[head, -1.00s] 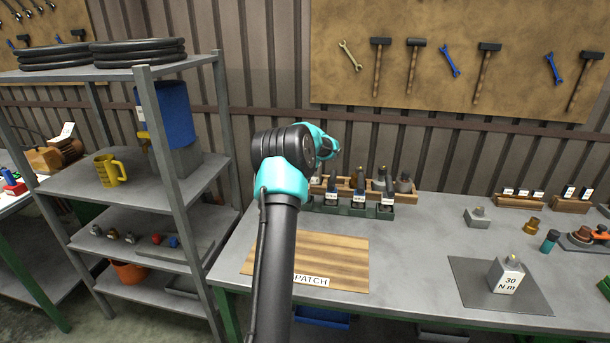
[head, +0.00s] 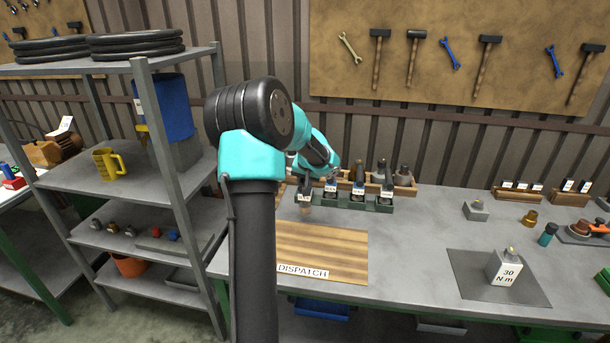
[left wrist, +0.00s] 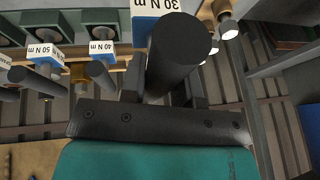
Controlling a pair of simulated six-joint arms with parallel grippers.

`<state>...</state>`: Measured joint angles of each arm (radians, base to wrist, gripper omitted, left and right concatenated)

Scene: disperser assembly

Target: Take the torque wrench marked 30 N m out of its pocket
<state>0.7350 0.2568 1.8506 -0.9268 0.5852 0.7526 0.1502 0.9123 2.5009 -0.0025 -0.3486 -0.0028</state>
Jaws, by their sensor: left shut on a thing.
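The torque wrench marked 30 N m shows in the left wrist view as a thick dark handle (left wrist: 180,55) with a white and blue label block behind it. My left gripper (left wrist: 166,75) is shut on this handle, one finger on each side. In the head view, my left gripper (head: 328,163) is over the left end of the green rack (head: 375,207), mostly hidden by my arm. A white label (head: 305,198) shows just below it. I cannot tell whether the wrench's lower end is inside its pocket. My right gripper is not in view.
Wrenches marked 40 N m (left wrist: 103,48) and 50 N m (left wrist: 45,55) stand close beside it. A wooden rack (head: 404,187) is behind. The dispatch board (head: 330,245) lies clear in front. A 30 N m block (head: 506,268) stands on a grey mat (head: 470,265) at right.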

